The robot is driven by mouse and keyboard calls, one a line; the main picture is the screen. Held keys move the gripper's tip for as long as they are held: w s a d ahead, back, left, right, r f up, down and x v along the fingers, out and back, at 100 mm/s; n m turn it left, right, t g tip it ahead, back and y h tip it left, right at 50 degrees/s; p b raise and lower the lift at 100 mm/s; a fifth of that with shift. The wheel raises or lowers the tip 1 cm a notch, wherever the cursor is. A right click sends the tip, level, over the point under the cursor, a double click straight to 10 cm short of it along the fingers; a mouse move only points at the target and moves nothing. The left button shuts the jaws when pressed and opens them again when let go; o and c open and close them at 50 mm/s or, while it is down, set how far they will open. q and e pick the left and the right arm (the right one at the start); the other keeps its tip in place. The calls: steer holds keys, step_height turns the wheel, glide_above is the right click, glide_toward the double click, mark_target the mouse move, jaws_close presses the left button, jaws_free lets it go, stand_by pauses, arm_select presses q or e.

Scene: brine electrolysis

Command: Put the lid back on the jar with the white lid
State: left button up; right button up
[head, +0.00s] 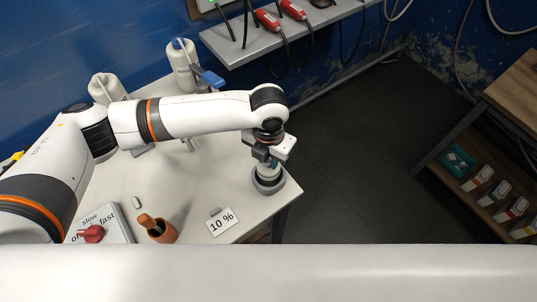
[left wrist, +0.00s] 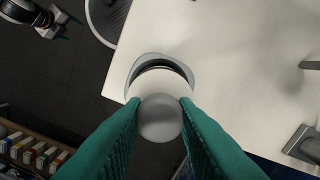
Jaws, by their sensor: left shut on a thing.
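My left gripper (head: 268,160) is above the table's right corner, shut on the lid's round grey knob (left wrist: 160,118). The white lid (left wrist: 160,84) shows just past the knob in the left wrist view. The jar (head: 269,176) stands in a grey holder (head: 283,188) under the gripper. In the left wrist view a dark crescent shows between the lid and the holder's rim (left wrist: 150,59). Whether the lid touches the jar I cannot tell.
A "10 %" sign (head: 222,221) and a brown pot (head: 160,232) stand at the table's front. A switch box with a red knob (head: 91,233) is at the left. White bottles (head: 181,62) stand at the back. The floor (head: 350,170) right of the table is clear.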

stand_by(0.4)
arm_select(q)
steer(key=o, duration=1.5)
steer(key=shift+r, duration=0.15)
steer(key=shift+r+p, duration=3.4)
jaws_close()
